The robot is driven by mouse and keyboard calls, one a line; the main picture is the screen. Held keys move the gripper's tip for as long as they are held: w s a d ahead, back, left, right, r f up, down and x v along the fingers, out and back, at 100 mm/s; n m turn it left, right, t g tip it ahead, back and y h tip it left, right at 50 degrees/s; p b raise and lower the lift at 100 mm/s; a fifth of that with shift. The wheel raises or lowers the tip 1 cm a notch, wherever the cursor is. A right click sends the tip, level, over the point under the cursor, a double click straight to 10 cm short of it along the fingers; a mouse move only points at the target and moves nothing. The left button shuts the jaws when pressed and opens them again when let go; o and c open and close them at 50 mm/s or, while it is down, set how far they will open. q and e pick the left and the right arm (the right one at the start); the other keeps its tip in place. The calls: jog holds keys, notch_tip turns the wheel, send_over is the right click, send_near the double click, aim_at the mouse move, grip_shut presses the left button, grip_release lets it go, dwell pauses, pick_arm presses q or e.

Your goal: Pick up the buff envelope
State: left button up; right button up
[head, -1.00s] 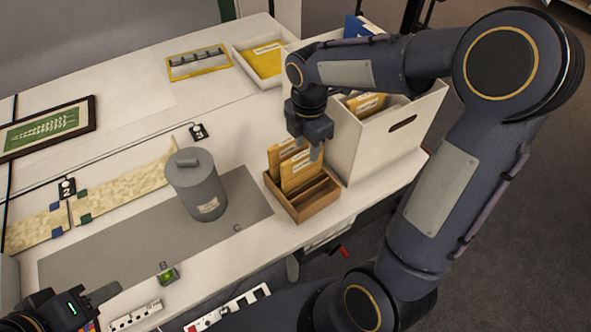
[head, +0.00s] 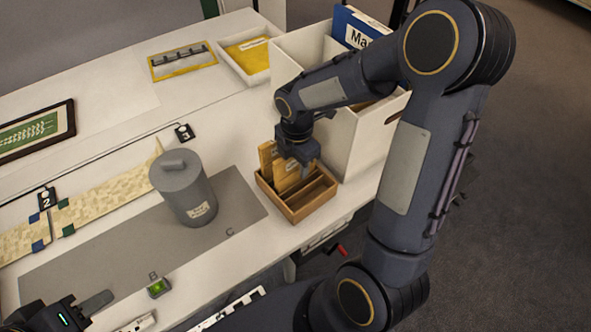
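Buff envelopes stand upright in a small wooden rack (head: 312,208) near the table's front edge. One envelope (head: 267,154) shows at the left rear slot. Another envelope (head: 283,181) is in front of it, partly covered by my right gripper (head: 303,170). That gripper points down over the rack with its fingertips at the front envelope's upper part. The fingers overlap the envelope, so I cannot tell whether they are closed on it. My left gripper (head: 92,304) is low at the left, away from the rack; only part of its fingers shows.
A grey lidded canister (head: 185,190) stands on a grey mat (head: 110,247) left of the rack. A white box (head: 345,146) with a blue binder (head: 350,27) is close behind the rack. A white tray (head: 232,64) holds a yellow-buff envelope (head: 250,56).

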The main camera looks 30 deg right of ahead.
jog(key=shift+c, duration=0.3)
grip_shut()
